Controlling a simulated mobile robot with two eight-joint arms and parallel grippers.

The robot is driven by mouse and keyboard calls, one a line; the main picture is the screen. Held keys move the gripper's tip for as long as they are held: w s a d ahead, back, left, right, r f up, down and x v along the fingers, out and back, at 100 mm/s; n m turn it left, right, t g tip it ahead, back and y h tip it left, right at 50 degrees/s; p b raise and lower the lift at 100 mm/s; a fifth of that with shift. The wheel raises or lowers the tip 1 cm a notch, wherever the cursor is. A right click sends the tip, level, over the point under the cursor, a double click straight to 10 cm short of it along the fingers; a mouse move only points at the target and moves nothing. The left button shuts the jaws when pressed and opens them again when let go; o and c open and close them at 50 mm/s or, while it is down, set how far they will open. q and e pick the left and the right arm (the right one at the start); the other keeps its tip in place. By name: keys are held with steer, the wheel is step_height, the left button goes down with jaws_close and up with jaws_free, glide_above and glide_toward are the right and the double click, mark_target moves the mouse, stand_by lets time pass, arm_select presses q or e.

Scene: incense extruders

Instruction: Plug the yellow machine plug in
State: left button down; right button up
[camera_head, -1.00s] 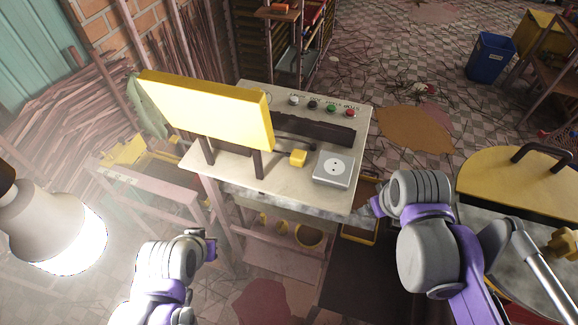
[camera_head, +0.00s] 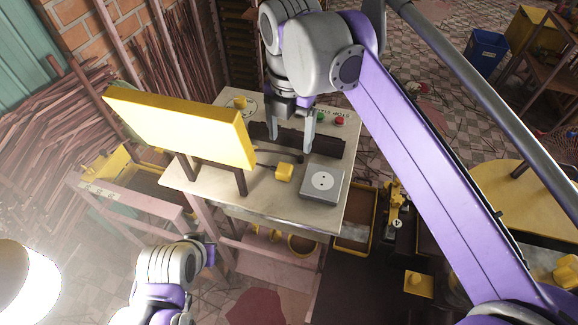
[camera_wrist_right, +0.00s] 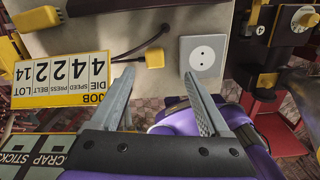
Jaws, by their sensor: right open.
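The yellow plug (camera_head: 284,172) lies on the pale machine top (camera_head: 245,195), with its dark cable running back to the left. The grey socket (camera_head: 322,184) with two round holes sits just to its right, apart from it. My right gripper (camera_head: 291,140) is open and empty above the machine top, fingers pointing down. In the right wrist view, the plug (camera_wrist_right: 154,58) shows just beyond the gap between the open fingertips (camera_wrist_right: 157,74), and the socket (camera_wrist_right: 203,56) beyond the right finger. My left gripper (camera_head: 209,245) is low in front of the machine; its fingers are unclear.
A yellow board (camera_head: 180,127) stands on legs at the machine's left; its numbered face shows in the right wrist view (camera_wrist_right: 62,80). A dark slotted bar (camera_head: 330,144) and buttons (camera_head: 339,121) lie behind the plug. A bright lamp (camera_head: 25,285) is at lower left.

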steer(key=shift+s+a+r+n, duration=0.1)
steer(key=shift+a+r+n, duration=0.1)
steer(key=shift+a+n, duration=0.3)
steer(key=shift+s+a+r+n, duration=0.1)
steer(key=shift+a+r+n, duration=0.05)
steer(key=shift+a+n, duration=0.3)
steer(key=shift+d, duration=0.15)
glide_above(284, 168)
steer(key=shift+f+b, duration=0.3)
steer(key=shift+f, duration=2.5)
step_height(284, 168, down, 5)
steer(key=shift+f, duration=0.15)
jaws_close()
